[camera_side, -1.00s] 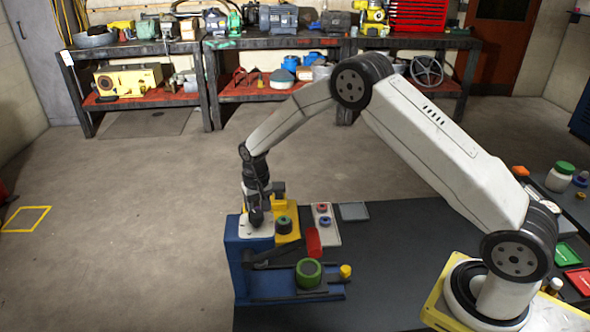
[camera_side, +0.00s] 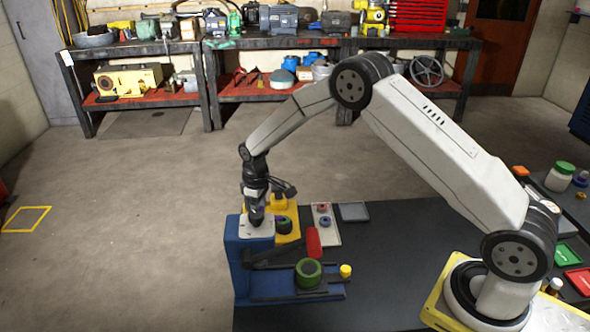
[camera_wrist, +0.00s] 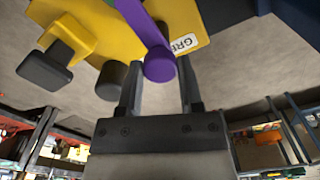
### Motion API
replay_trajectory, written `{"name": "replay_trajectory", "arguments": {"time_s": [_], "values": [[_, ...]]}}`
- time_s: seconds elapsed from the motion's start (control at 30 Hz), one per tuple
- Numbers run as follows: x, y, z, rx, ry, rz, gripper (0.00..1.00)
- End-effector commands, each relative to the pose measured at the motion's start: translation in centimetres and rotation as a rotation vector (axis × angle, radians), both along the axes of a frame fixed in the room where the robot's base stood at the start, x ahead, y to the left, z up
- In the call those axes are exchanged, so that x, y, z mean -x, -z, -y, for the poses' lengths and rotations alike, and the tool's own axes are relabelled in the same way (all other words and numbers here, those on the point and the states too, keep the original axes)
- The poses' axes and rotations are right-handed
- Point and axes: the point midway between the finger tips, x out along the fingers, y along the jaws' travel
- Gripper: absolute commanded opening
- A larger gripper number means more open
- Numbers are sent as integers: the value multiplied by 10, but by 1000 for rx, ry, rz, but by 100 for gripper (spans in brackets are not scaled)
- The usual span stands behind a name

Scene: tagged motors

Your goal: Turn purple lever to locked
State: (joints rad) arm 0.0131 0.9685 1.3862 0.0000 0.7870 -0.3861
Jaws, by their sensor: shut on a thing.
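The purple lever (camera_wrist: 158,55) shows in the wrist view, running up from its rounded end between my fingers. My gripper (camera_wrist: 160,82) has one finger on each side of it and is shut on it, though the fingers appear somewhat apart. Behind the lever is a yellow body with a white label (camera_wrist: 185,43) that reads "GRE", partly cut off by the lever. In the side view my gripper (camera_side: 256,219) points down at the top of the blue fixture (camera_side: 240,262). The lever is mostly hidden there by my gripper.
Close by are a yellow block (camera_side: 288,236), a dark round part (camera_side: 284,222) and a red block (camera_side: 314,242). A green ring (camera_side: 301,280) and a yellow knob (camera_side: 346,270) are in front.

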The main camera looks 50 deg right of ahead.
Motion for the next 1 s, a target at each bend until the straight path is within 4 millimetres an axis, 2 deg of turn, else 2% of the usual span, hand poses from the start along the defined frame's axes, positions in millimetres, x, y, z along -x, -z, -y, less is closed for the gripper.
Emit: {"name": "replay_trajectory", "arguments": {"time_s": [0.53,0.57,0.6,0.67,1.0], "values": [[-1,-1,0,1,-38,1,0],[-1,-1,0,1,-38,1,53],[-1,-1,0,1,-37,1,65],[0,-1,0,1,-37,1,82],[0,-1,0,0,-35,1,82]]}}
